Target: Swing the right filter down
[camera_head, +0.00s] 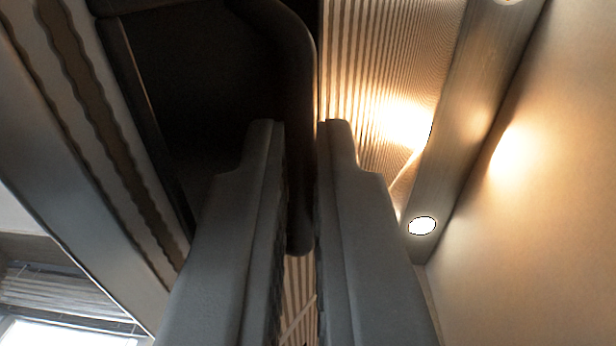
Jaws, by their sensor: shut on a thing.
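A dark rounded bar (302,90) curves down from the top middle and runs between the jaws of my gripper (302,130). The jaws are shut on this bar, which looks like a handle or rim of the right filter. Its lower end shows between the fingers. A ribbed, striped panel (350,50) lies right of the bar and is brightly lit. I cannot tell for sure whether it is the filter's face. My fingers hide part of the bar and panel.
A dark recess (190,70) opens left of the bar. A pale strip with a wavy-edged slot (85,95) borders it. A metal rail (465,110) with a round lamp (422,226) runs along the right, beside a plain wall (550,200). A window (60,320) shows at lower left.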

